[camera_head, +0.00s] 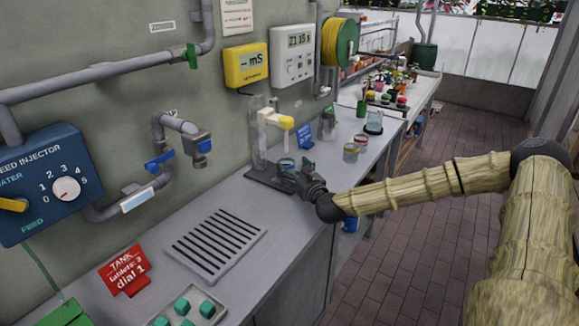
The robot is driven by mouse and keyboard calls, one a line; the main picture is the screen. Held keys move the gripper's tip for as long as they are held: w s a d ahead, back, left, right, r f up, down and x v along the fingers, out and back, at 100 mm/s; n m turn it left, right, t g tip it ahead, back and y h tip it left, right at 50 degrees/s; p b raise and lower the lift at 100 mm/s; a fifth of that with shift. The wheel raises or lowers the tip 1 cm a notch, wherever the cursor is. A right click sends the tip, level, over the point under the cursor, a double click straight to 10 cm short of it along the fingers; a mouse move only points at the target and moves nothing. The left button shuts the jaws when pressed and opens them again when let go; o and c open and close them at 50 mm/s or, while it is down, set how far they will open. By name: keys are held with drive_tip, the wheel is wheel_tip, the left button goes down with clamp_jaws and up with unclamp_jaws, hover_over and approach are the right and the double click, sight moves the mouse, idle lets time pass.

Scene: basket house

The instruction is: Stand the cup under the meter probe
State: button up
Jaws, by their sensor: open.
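The meter probe is a pale arm with a yellow end (286,122), held out from a clear upright stand (257,135) on a dark base (270,181) on the grey counter. A small clear cup with a bluish rim (286,164) appears upright below the probe, at the stand's base. My gripper (297,177) is open, low over the counter, at the near right side of this cup. Its dark fingers hide the cup's lower part. I cannot tell whether they touch it. The yellow meter (246,65) on the wall shows "mS".
A blue card (304,138), a glass (328,125), a small jar (351,152) and a clear beaker (374,117) stand farther back. A slotted drain (216,244) lies nearer. The feed injector (42,185) and pipes line the left wall.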

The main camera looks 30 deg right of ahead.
drive_tip(key=shift+s+a+b, duration=0.2)
drive_tip(key=shift+s+a, duration=0.05)
drive_tip(key=shift+s, duration=1.4)
drive_tip(key=shift+s+a+b, duration=0.15)
drive_tip(key=shift+s+a, duration=0.05)
drive_tip(key=shift+s, duration=1.4)
